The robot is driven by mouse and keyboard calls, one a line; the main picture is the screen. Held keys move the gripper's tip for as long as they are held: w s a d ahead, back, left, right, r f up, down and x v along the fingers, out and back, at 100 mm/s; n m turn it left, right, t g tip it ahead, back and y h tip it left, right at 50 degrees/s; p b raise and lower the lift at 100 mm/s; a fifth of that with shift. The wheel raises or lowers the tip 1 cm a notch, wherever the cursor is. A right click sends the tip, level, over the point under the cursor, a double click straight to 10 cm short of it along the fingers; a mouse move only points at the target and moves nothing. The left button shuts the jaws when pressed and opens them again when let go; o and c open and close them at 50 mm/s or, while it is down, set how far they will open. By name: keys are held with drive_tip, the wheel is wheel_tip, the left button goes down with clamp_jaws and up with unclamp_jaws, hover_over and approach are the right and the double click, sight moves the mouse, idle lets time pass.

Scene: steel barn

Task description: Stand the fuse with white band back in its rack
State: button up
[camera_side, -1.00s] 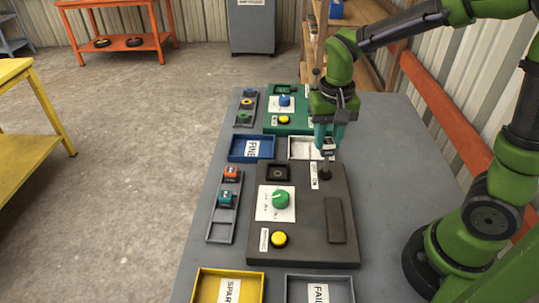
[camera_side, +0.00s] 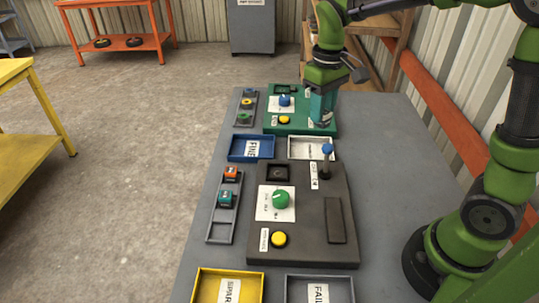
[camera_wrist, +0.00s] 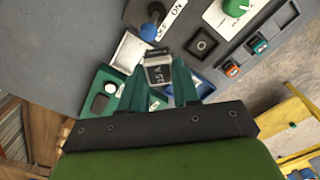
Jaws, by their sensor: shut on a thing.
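My gripper (camera_side: 322,118) is over the right part of the green panel at the back of the bench. Its teal fingers are shut on a dark fuse with a pale labelled face (camera_wrist: 160,72); the wrist view shows it between the fingertips. In the side view the fuse is hard to make out. A grey rack (camera_side: 210,228) lies left of the dark panel. It holds an orange fuse (camera_side: 231,172) and a teal fuse (camera_side: 226,197) in its far and middle slots; its near slot is empty. The same rack shows in the wrist view (camera_wrist: 270,35).
The dark panel (camera_side: 265,250) carries an empty square socket (camera_side: 278,173), a green knob (camera_side: 281,199), a yellow button (camera_side: 279,240) and a blue-tipped lever (camera_side: 327,150). Blue (camera_side: 236,157), white (camera_side: 294,157), yellow (camera_side: 259,290) and grey (camera_side: 345,296) trays surround it. Another rack (camera_side: 241,122) stands back left.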

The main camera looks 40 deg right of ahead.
drive_tip(key=w+a+f+n, duration=0.2)
drive_tip(key=a+f+n, duration=0.15)
drive_tip(key=a, duration=0.95)
drive_tip(key=n, duration=0.1)
hover_over(221, 229)
wheel_tip(221, 229, down, 4)
drive_tip(key=f, duration=0.9)
drive_tip(key=shift+s+a, duration=0.2)
drive_tip(key=shift+a, duration=0.2)
drive_tip(key=shift+f, duration=0.1)
drive_tip(key=o, duration=1)
drive_tip(key=shift+f, duration=0.1)
